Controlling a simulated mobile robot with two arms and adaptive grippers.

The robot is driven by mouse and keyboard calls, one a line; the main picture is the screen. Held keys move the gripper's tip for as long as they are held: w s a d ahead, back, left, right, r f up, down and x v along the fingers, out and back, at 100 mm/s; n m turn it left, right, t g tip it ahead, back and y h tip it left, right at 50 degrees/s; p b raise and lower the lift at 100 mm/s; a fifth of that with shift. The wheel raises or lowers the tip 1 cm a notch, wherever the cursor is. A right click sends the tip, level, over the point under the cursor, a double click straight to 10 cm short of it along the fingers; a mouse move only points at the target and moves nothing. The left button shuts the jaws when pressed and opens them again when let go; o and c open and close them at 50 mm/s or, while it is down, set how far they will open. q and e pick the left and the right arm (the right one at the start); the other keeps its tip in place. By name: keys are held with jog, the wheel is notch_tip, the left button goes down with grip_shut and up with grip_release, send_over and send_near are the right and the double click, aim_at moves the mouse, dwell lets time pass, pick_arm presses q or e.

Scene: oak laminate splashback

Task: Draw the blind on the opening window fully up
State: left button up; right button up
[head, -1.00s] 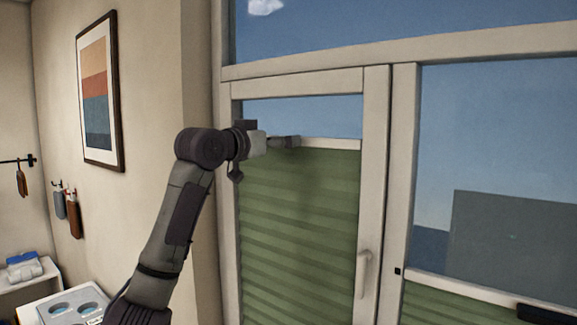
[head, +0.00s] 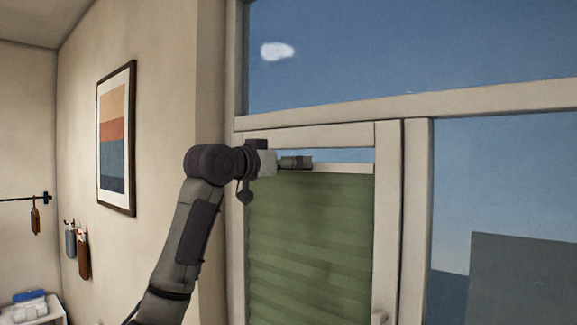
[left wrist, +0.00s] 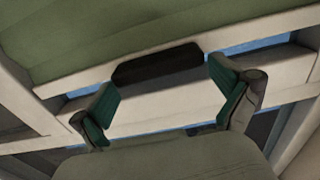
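The green pleated blind (head: 310,235) hangs in the opening window (head: 388,220), its pale top rail (head: 345,168) just below the frame's top bar. A thin strip of sky shows between them. My left gripper (head: 303,162) is at this rail, near its left part. In the left wrist view, which is turned over, the blind (left wrist: 90,30) is at the top and a dark handle (left wrist: 157,63) sits on the rail. My left gripper's green-padded fingers (left wrist: 163,85) are wide apart, their tips near the handle's two ends; I cannot tell whether they touch it. My right gripper is not in view.
A fixed pane (head: 500,190) is right of the opening window, and a large pane (head: 400,50) is above. The wall at the left bears a framed picture (head: 117,140) and hooks with hanging items (head: 77,250). A window handle (head: 379,317) shows at the bottom edge.

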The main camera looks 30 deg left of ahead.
pick_arm(q)
jog(key=shift+w+f, duration=0.1)
jog(key=shift+f, duration=0.05)
jog(key=s+a, duration=0.1)
jog(key=s, duration=1.1)
jog(key=shift+a, duration=0.3)
